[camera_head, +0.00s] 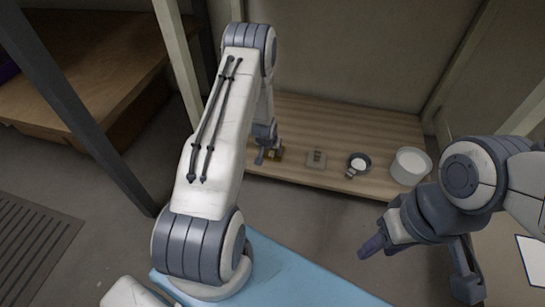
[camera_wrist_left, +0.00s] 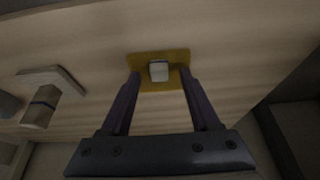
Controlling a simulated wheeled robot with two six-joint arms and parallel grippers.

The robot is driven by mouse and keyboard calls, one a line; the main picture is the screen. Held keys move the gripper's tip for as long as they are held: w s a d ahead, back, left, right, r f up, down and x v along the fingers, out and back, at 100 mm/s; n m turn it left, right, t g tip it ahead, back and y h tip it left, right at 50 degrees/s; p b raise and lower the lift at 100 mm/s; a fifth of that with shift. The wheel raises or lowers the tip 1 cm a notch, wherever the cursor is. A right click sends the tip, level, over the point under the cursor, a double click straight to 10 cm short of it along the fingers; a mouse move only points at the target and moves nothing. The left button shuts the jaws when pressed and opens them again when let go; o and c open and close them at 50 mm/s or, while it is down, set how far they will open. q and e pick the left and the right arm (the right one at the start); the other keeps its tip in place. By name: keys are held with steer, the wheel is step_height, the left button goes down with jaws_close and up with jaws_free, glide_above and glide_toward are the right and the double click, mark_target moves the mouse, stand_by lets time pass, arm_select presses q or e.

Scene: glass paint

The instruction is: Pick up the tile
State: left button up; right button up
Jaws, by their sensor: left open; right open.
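A flat yellow tile (camera_wrist_left: 146,59) with a small pale block (camera_wrist_left: 159,71) on top lies on the wooden shelf board in the left wrist view. The yellow tile shows small and partly hidden in the head view (camera_head: 277,155). My left gripper (camera_wrist_left: 160,78) is open, with its fingertips on either side of the block, over the tile; I cannot tell whether they touch it. A grey tile (camera_head: 317,159) with an upright grip lies to the right of the yellow one, also at left in the wrist view (camera_wrist_left: 56,78). My right gripper (camera_head: 420,268) is open and empty, away from the shelf.
The wooden shelf board (camera_head: 350,120) also holds a small dark cup with white content (camera_head: 358,163) and a larger white bowl (camera_head: 410,166) to the right. The board's back half is clear. Metal posts (camera_head: 85,115) stand at the left. A blue surface (camera_head: 290,275) lies in front.

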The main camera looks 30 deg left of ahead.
arm_select(q)
steer(key=shift+c, duration=0.3)
jaws_close()
